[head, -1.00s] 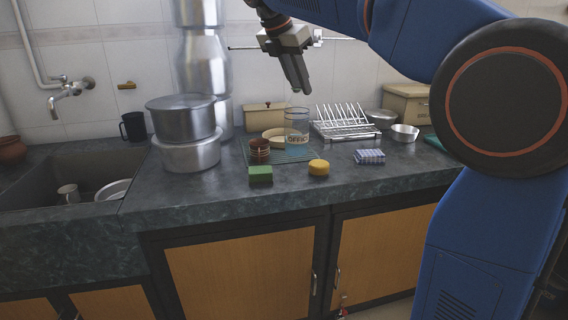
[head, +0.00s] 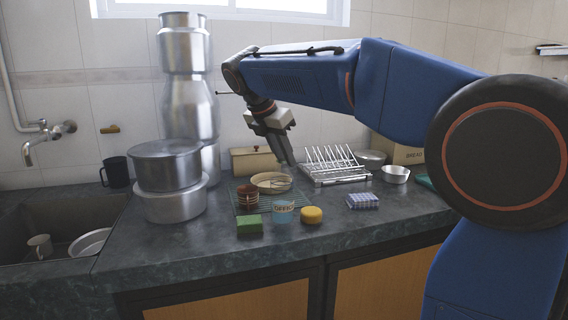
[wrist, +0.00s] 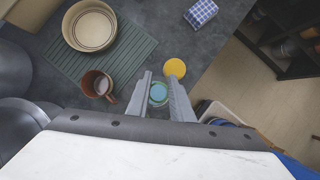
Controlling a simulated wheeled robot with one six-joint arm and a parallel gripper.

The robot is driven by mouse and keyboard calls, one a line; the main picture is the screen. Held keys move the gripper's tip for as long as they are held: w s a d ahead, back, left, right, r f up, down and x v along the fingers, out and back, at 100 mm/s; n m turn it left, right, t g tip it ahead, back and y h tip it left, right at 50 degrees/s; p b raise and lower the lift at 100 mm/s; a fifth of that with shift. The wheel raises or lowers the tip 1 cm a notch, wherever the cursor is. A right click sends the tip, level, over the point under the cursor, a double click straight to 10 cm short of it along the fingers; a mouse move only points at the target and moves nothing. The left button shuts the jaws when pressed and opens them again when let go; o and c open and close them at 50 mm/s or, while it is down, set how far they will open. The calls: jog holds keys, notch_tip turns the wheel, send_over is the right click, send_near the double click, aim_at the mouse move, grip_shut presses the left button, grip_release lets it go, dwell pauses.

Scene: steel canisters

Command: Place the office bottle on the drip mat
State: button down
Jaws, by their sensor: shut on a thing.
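The office bottle (head: 284,212), clear and bluish with a label, is upright below my gripper (head: 289,163) in the head view. In the wrist view my gripper (wrist: 160,77) has the bottle's round blue shape (wrist: 158,93) between its fingers, shut on it. The green ribbed drip mat (wrist: 130,55) lies on the counter; the bottle appears beside its front edge. I cannot tell whether the bottle's base touches the counter.
A brown cup (head: 247,197) and a cream bowl (head: 271,182) stand on the mat. A checkered cloth (head: 362,201), dish rack (head: 335,167) and steel pots (head: 170,190) stand around.

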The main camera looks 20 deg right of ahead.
jog(key=shift+f, duration=1.1)
jog(key=c, duration=1.6)
grip_release()
jog(key=shift+o, duration=0.2)
jog(key=v, duration=1.2)
